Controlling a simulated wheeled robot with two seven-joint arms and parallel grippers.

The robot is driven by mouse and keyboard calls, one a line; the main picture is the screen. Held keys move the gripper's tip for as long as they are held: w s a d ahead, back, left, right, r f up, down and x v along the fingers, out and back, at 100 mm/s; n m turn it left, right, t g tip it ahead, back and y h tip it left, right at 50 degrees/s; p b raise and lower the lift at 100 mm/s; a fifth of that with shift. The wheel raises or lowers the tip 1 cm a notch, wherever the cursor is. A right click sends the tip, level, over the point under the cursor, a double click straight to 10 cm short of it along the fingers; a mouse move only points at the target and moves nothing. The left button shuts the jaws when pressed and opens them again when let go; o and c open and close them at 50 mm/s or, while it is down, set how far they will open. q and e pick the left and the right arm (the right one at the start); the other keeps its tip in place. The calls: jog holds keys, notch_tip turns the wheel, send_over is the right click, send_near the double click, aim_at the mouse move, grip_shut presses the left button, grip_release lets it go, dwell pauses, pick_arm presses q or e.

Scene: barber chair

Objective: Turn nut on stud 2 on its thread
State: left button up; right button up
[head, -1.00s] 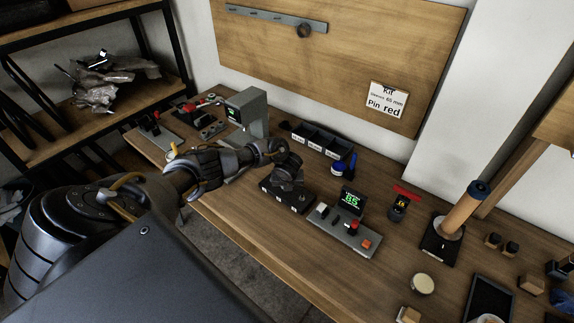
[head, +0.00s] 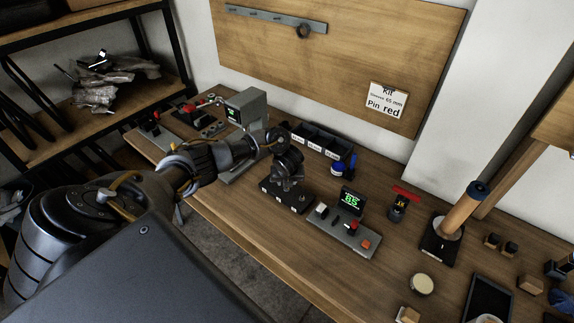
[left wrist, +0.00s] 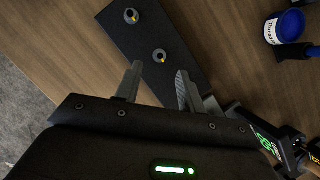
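The dark stud block (head: 285,197) lies near the front edge of the bench, with pale labels on its front face. In the left wrist view the block (left wrist: 120,42) shows two round grey nuts or studs with small yellow marks, one farther off (left wrist: 131,15) and one nearer (left wrist: 160,55). I cannot tell which is stud 2. My left gripper (head: 288,182) is above the block; in the left wrist view its two fingers (left wrist: 159,72) are apart and empty. The nearer nut shows between and just beyond the fingertips. Any further stud is hidden. My right gripper is not in view.
A control panel (head: 340,240) with a green-lit display (head: 351,200) stands right of the block. A blue-lidded pot (left wrist: 290,25) and a dark bin row (head: 318,143) are behind. A grey machine (head: 247,108) stands at the left. A post stand (head: 436,248) is farther right.

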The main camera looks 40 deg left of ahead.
pick_arm(q)
jog(key=v, duration=0.5)
jog(key=shift+s+r+p, duration=0.1)
jog(key=shift+r+p, duration=0.25)
jog(key=shift+r, duration=0.05)
jog(key=shift+d, duration=0.1)
